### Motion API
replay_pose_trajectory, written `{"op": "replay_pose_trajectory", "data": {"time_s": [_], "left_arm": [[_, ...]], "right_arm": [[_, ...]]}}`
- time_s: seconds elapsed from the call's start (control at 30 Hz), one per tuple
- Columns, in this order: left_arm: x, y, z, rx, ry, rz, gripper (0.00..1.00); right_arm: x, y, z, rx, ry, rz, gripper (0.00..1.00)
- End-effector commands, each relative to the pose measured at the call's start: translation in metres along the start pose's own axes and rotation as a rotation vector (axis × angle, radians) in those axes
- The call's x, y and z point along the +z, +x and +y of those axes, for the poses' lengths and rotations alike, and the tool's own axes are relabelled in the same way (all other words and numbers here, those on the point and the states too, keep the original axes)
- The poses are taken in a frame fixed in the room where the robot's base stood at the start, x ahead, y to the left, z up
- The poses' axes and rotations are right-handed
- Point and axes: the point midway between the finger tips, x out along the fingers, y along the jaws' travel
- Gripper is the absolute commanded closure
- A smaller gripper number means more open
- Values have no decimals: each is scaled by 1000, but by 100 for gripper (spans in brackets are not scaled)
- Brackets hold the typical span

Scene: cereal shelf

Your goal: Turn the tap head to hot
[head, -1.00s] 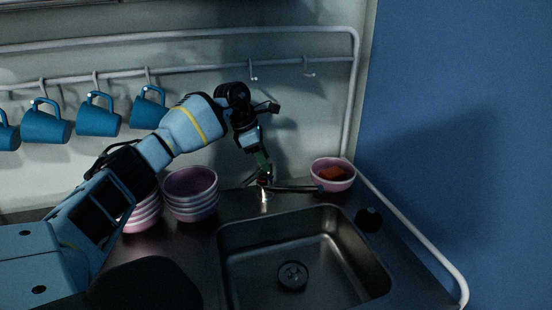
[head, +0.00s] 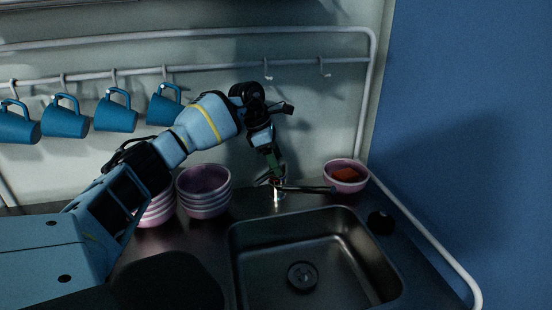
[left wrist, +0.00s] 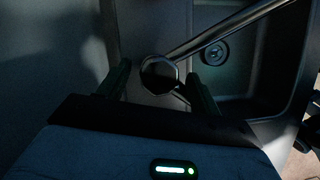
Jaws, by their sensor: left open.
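The metal tap (head: 278,190) stands behind the sink, its dark spout pointing right over the basin's back edge. My left gripper (head: 275,170) points down at the tap's top. In the left wrist view the round tap head (left wrist: 159,73) lies between the two fingers of my left gripper (left wrist: 160,85), with the spout (left wrist: 225,32) running up to the right. The fingers are open, one on each side of the head, with a gap visible. Whether either finger touches the tap is hard to tell in the dim light. My right gripper is not in view.
The sink basin (head: 345,235) is empty, with a round drain (head: 302,277). Stacked pink bowls (head: 204,190) stand left of the tap. A pink bowl (head: 346,175) with an orange item and a dark round knob (head: 380,222) are on the right. Blue mugs (head: 116,112) hang behind.

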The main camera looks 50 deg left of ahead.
Motion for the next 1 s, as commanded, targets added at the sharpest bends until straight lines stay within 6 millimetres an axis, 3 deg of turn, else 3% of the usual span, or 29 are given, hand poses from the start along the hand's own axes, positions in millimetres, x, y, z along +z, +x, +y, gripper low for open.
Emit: {"op": "replay_pose_trajectory", "data": {"time_s": [0.17,0.4,0.6,1.0], "left_arm": [[1,-12,1,3,0,-3,36],[1,-50,1,4,0,-3,36],[0,-71,0,1,-1,0,36],[0,-76,0,0,-1,0,36]], "right_arm": [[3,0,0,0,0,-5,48],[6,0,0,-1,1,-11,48],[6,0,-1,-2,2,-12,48],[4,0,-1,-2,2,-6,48]]}}
